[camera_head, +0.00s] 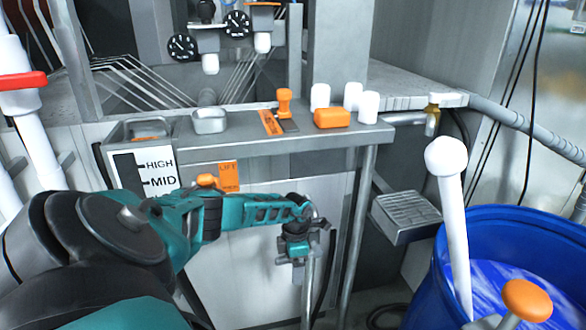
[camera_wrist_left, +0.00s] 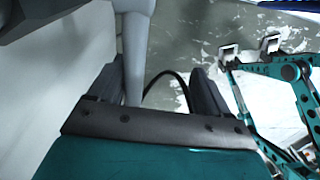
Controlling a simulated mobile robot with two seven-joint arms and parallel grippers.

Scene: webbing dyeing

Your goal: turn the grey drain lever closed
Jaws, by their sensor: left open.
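My left gripper (camera_head: 298,252) points down at the front of the steel bench, beside a thin vertical grey pipe (camera_head: 309,285). In the left wrist view, its two dark fingers (camera_wrist_left: 155,88) stand apart with nothing clamped between them. A grey rod-like part (camera_wrist_left: 134,50) shows between the fingers in that view, nearer the left finger. I cannot tell whether it is the drain lever or a pipe, nor whether it touches a finger. No grey drain lever can be made out for sure in the head view, where the gripper hides part of this area.
The bench shelf (camera_head: 215,150) carries orange and white pieces above my left gripper. A grey ribbed tray (camera_head: 407,212) and a blue barrel (camera_head: 530,235) with a white rod (camera_head: 453,220) stand to the right.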

